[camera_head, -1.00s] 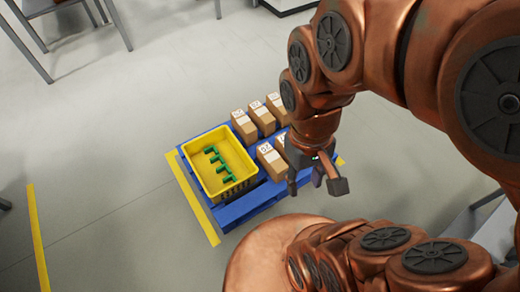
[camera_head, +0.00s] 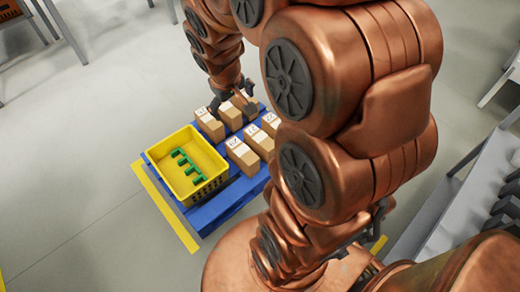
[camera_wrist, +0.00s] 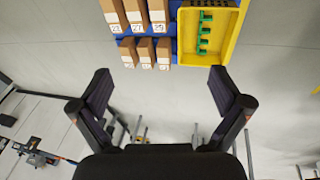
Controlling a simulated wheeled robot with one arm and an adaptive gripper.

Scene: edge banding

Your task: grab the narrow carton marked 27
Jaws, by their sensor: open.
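The narrow carton marked 27 (camera_wrist: 136,10) appears to be the middle one of the upper row in the wrist view, its white label facing my gripper. The label is small and blurred. In the head view it seems to match the middle carton of the nearer row (camera_head: 262,144), but I cannot read the number there. My gripper (camera_wrist: 160,85) is open and empty, its two black fingers wide apart, with the cartons beyond the fingertips. In the head view my gripper (camera_head: 232,107) is over or behind the farther carton row.
Other brown cartons stand close beside it: two in its row (camera_wrist: 111,10) (camera_wrist: 158,9) and a second row (camera_wrist: 146,48). A yellow bin (camera_head: 157,166) with green parts shares the blue pallet (camera_head: 225,205). Yellow floor lines edge the pallet. Grey floor lies open around.

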